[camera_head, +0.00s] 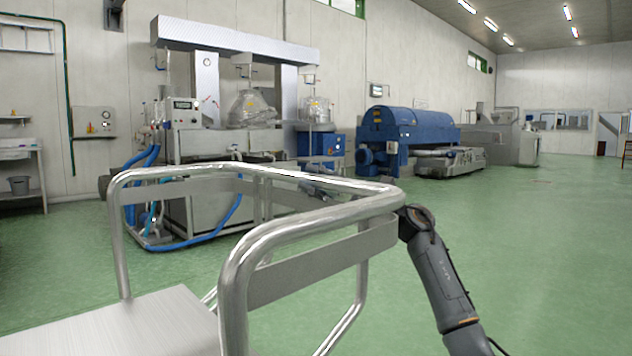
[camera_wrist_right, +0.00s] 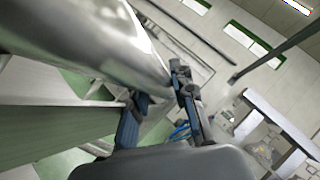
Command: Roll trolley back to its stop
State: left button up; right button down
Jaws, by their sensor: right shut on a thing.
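The trolley (camera_head: 300,223) is a bare steel frame of bent tube with a flat brushed deck (camera_head: 140,325) at the lower left of the head view. Its tube handle (camera_wrist_right: 95,40) fills the upper left of the right wrist view. My right gripper (camera_head: 404,214) is at the right corner of the trolley's top rail, its fingers mostly hidden there by the rail. In the right wrist view my right gripper (camera_wrist_right: 158,100) has its dark fingers closed about the tube. My left gripper is in neither view. The trolley's wheels and any stop are out of sight.
Steel mill machinery (camera_head: 225,145) with blue hoses (camera_head: 205,238) on the floor stands beyond the trolley. A blue decanter machine (camera_head: 410,135) stands further right. A bench (camera_head: 22,165) is at the far left. Green floor (camera_head: 535,235) is clear on the right.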

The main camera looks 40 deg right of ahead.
jog(key=shift+d+r, duration=0.1)
jog(key=shift+d, duration=0.1)
jog(key=c, duration=1.1)
grip_release()
jog(key=v, duration=1.2)
jog(key=shift+s, duration=0.1)
